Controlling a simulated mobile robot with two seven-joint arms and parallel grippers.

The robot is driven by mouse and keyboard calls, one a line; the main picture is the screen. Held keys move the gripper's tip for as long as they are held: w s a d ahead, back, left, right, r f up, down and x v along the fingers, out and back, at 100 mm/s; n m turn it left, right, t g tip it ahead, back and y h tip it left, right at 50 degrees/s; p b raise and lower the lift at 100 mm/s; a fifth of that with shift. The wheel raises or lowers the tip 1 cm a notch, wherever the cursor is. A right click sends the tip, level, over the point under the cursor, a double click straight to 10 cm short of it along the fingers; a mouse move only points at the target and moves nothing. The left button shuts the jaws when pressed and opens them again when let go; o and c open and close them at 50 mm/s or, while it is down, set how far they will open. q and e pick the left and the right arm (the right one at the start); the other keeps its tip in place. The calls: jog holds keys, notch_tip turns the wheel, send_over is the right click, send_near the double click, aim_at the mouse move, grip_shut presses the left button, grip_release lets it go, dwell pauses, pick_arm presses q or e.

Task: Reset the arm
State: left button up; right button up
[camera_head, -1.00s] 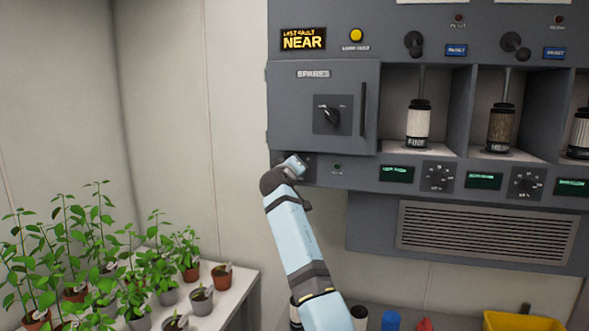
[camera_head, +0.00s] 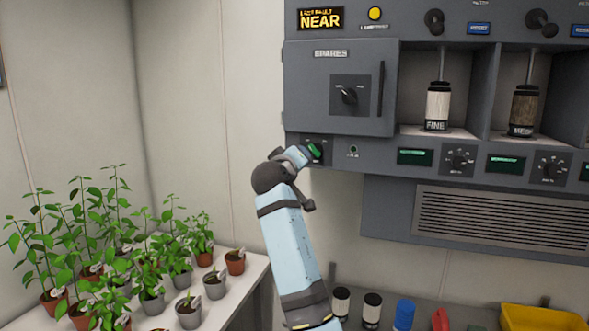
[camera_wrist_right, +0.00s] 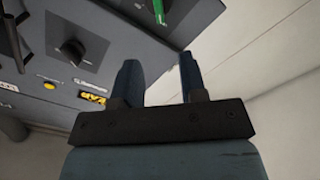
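One of my arms rises from the bottom of the head view; the right wrist view fits it being my right arm. Its gripper (camera_head: 302,155) is by the lower left corner of the grey cabinet, beside a small dark plate with a green handle (camera_head: 315,151). In the right wrist view the two fingers of my right gripper (camera_wrist_right: 160,75) stand apart with nothing between them. The green handle (camera_wrist_right: 159,12) shows past the fingertips, apart from them. My left gripper is not in view.
The grey cabinet (camera_head: 340,110) has a shut SPARES door and bays with FINE and dark-banded cylinders. Potted plants stand on a white table (camera_head: 255,268) at left. Below the cabinet are jars, a blue bottle (camera_head: 404,314) and a yellow bin (camera_head: 540,318).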

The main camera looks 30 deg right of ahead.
jog(key=shift+v, duration=0.95)
jog(key=shift+f, duration=0.1)
jog(key=s+a+f+n+t+y, duration=0.1)
jog(key=s+a+f+n+y, duration=0.2)
jog(key=f, duration=1)
jog(key=s+a+f+n+t+y, duration=0.1)
jog(key=s+a+f+y, duration=0.25)
jog(key=f, duration=0.85)
jog(key=s+a+f+n+y, duration=0.2)
jog(key=s+a+f+y, duration=0.15)
jog(key=f, duration=0.95)
jog(key=s+a+f+g+y, duration=0.1)
jog(key=s+a+f+y, duration=0.1)
jog(key=s+f, duration=0.4)
jog(key=s+a+f+m+y, duration=0.1)
jog(key=s+a+f, duration=0.3)
jog(key=s, duration=1)
jog(key=s+a+f+m+g+y, duration=0.1)
jog(key=s+a+f+y, duration=0.2)
jog(key=s+f, duration=0.5)
jog(key=shift+s+g+y, duration=0.3)
jog(key=shift+s+y, duration=0.2)
jog(key=shift+s, duration=0.75)
